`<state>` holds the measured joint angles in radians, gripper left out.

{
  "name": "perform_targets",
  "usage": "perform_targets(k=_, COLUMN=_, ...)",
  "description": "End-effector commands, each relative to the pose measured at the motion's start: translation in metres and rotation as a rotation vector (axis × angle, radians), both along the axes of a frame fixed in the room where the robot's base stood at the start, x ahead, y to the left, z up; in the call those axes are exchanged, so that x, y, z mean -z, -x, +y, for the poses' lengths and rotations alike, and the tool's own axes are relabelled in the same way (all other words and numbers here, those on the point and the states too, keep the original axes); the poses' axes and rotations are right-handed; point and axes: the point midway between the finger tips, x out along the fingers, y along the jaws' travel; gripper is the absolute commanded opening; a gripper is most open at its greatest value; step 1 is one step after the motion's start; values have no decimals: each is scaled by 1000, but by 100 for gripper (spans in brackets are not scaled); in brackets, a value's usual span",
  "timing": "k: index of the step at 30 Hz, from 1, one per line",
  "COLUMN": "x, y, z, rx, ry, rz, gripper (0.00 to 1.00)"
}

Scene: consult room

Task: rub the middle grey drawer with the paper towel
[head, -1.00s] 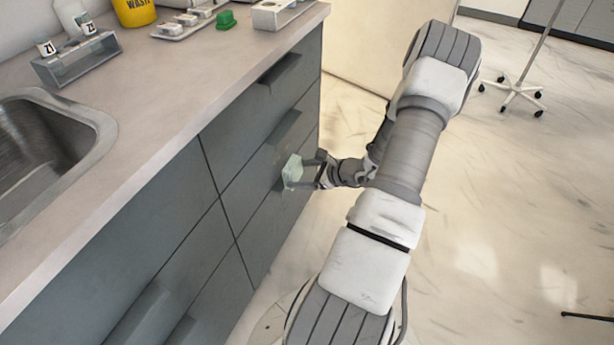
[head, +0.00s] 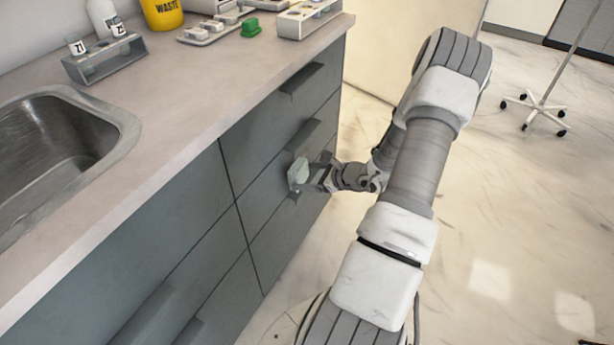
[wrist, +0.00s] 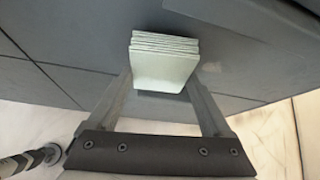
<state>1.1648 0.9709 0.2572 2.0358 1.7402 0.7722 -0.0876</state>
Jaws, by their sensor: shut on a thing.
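The paper towel (head: 298,171) is a pale green folded stack. My gripper (head: 310,176) is shut on it, and its two fingers hold it from both sides in the wrist view (wrist: 165,82). The towel is at the front of the middle grey drawer (head: 272,189), below that drawer's handle (head: 304,136), and appears to touch it. The contact face is hidden. In the wrist view, a faint brownish patch (wrist: 211,68) shows on the drawer front just right of the towel.
The top drawer's handle (head: 301,78) juts out above. The countertop (head: 190,110) overhangs the drawers and bears a sink (head: 60,140), a green object (head: 251,28) and racks. Open floor (head: 500,220) lies to the right, with a wheeled stand (head: 540,108) farther back.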

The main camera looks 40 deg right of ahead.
Motion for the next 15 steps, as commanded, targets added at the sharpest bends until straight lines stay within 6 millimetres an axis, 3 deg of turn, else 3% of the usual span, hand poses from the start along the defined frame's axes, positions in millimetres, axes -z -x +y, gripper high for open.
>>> perform_targets(k=15, x=0, y=-7, z=3, rx=-2, ry=1, rz=0, gripper=39)
